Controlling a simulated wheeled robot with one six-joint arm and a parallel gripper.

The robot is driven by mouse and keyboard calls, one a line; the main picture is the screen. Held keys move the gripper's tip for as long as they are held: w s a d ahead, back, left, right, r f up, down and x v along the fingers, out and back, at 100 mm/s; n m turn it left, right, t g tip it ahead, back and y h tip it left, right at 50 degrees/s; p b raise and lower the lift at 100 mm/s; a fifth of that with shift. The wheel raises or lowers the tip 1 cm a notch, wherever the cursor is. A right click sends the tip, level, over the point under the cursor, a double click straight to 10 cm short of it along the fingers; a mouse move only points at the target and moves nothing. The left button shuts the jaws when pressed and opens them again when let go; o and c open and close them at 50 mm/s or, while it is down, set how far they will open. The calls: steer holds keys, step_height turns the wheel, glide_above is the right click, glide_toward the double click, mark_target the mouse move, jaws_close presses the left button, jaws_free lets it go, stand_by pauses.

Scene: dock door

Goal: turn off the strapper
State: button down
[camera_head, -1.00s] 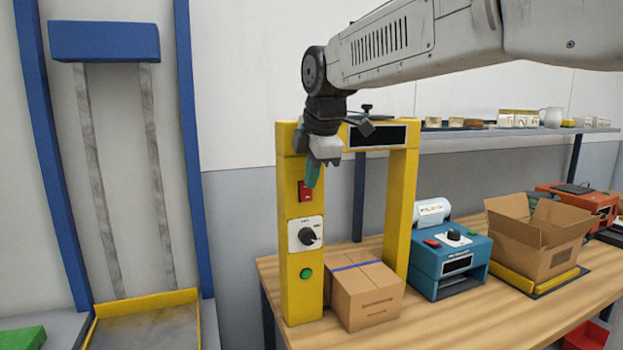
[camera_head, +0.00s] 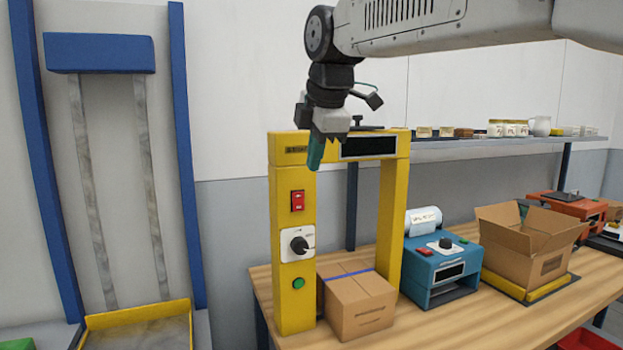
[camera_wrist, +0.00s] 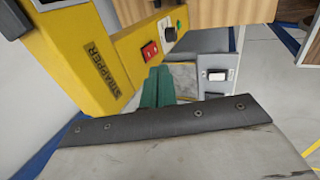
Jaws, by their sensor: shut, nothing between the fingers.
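The strapper (camera_head: 290,265) is a yellow arch standing on the wooden table, with a dark display panel on its crossbar. Its left post carries a red rocker switch (camera_head: 297,201), a black rotary knob (camera_head: 299,245) on a white plate, and a green button (camera_head: 298,283). The wrist view shows the "STRAPPER" label, the red switch (camera_wrist: 150,52) and the knob (camera_wrist: 168,33). My gripper (camera_head: 315,165) is shut and empty, its teal fingers pointing down near the top of the left post, above the switch and apart from it. The switch's exact position is too small to tell.
A closed carton (camera_head: 358,305) with a blue strap sits in the arch. Right of it on the table (camera_head: 410,330) are a teal machine (camera_head: 440,270) and an open carton (camera_head: 525,245). A shelf (camera_head: 480,140) runs behind. A blue-framed door (camera_head: 110,180) stands at left.

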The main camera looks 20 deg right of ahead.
steer(key=shift+s+a+r, duration=0.1)
steer(key=shift+s+r, duration=0.15)
steer(key=shift+r, duration=0.9)
steer(key=shift+s+a+r, duration=0.1)
steer(key=shift+s+r, duration=0.1)
steer(key=shift+r, duration=0.95)
steer(key=s+d+f+m+g, duration=0.1)
steer(key=s+f+m+g, duration=0.1)
steer(key=s+f+m, duration=0.7)
steer(key=s+d+f+m+g, duration=0.1)
steer(key=s+d+f+m, duration=0.1)
steer(key=s+f+m, duration=0.7)
steer(key=s+f, duration=0.8)
steer(key=f, duration=0.2)
steer(key=shift+s+d+g, duration=0.2)
steer(key=shift+s+g, duration=0.1)
steer(key=shift+g, duration=0.1)
